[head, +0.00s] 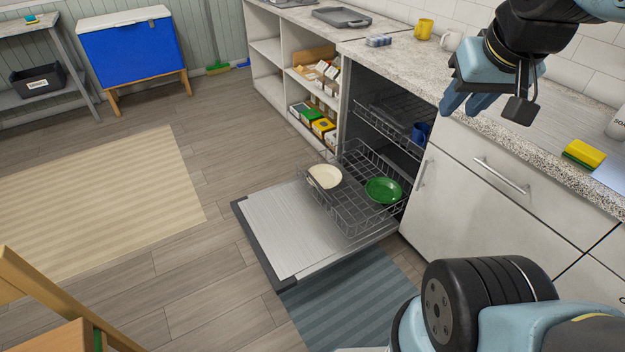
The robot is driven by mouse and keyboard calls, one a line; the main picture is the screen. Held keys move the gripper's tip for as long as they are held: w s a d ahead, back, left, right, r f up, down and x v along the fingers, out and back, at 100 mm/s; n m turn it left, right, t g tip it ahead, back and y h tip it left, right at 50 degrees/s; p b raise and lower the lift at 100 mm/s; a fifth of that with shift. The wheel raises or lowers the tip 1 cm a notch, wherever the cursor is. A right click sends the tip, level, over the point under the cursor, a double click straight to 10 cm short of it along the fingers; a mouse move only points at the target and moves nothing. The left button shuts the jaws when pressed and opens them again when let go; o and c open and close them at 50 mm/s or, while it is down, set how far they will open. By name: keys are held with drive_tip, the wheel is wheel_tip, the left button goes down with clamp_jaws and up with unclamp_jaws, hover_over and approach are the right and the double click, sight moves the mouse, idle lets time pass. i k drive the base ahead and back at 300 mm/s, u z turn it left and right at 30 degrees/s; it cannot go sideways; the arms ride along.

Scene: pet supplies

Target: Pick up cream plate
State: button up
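The cream plate (325,177) sits in the left part of the pulled-out lower rack (350,220) of the open dishwasher. It is round, shallow and faces up. A green plate (384,190) lies to its right in the same rack. My gripper (482,108) hangs at the upper right, in front of the counter and well above and to the right of the plate. It touches neither plate. Its fingers point down and show from the side, so the gap between them is hard to judge. Nothing is visible in its grasp.
The dishwasher door (300,228) is folded down over the floor. A blue cup (421,132) stands in the upper rack. The counter holds a yellow mug (424,28), a grey tray (342,17) and a sponge (584,154). A wooden chair (45,310) is at lower left; open floor lies left.

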sight(328, 176)
drive_tip(key=u, duration=0.4)
drive_tip(key=k, duration=0.9)
drive_tip(key=u, duration=0.15)
drive_tip(key=i, duration=0.55)
drive_tip(key=z, duration=0.8)
drive_tip(key=i, duration=1.45)
drive_tip(key=u, duration=0.5)
